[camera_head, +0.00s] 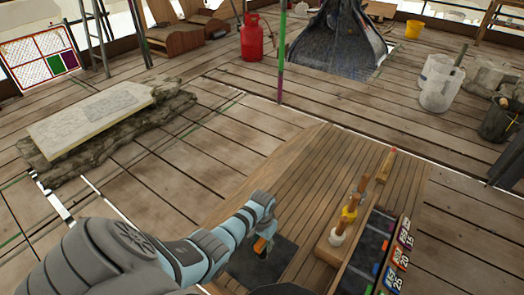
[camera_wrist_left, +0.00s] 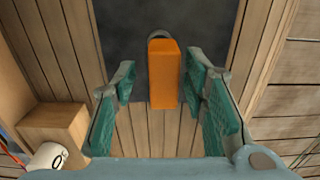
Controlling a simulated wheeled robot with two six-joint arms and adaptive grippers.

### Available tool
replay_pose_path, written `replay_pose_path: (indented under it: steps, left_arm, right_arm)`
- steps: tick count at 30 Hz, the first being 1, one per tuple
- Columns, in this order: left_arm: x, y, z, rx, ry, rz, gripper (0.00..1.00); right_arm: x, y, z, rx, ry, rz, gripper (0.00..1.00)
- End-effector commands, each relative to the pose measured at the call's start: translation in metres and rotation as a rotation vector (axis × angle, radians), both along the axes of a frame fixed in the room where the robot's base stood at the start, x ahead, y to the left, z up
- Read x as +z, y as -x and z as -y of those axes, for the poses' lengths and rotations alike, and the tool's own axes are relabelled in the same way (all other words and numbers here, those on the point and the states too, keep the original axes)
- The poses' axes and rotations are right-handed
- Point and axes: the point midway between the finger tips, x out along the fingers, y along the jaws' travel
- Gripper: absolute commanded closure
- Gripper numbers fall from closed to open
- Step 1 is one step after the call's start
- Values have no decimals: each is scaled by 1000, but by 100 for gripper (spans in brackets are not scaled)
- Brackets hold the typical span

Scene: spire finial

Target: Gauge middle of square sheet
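A dark grey square sheet (camera_head: 250,270) lies on the wooden bench (camera_head: 300,185), partly hidden by my left arm. It also fills the top middle of the left wrist view (camera_wrist_left: 120,35). An orange block-like handle (camera_wrist_left: 164,78) with a grey rounded end sits over the sheet's near edge; whether it touches the sheet is unclear. My left gripper (camera_head: 263,238) is above the sheet, with the orange handle between its fingers. In the left wrist view its teal-padded fingers (camera_wrist_left: 160,105) stand apart with a visible gap on the handle's left. My right gripper is not in view.
A wooden rack (camera_head: 327,252) with several wooden-handled tools stands right of the sheet. Beside it are a dark tray (camera_head: 350,280) of coloured pieces and numbered cards (camera_head: 398,257). A wooden block (camera_wrist_left: 55,125) shows left in the wrist view.

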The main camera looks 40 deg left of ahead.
Motion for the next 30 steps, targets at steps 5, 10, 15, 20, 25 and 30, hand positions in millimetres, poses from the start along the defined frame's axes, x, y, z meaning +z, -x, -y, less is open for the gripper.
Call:
replay_pose_path:
  steps: [5, 10, 15, 20, 25, 30]
  left_arm:
    - [0, 0, 0, 0, 0, 0, 55]
    - [4, 0, 0, 0, 0, 1, 55]
    - [34, -1, 0, -2, -2, 5, 55]
    - [81, -1, 0, -1, -2, 6, 55]
    - [114, 0, 0, 0, 0, 2, 55]
    - [121, 1, 1, 0, 0, -1, 55]
  right_arm:
    - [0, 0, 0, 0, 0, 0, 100]
    - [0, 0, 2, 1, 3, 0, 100]
    - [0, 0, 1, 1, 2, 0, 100]
    - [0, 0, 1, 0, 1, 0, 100]
    - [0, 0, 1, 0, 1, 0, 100]
    - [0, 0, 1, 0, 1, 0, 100]
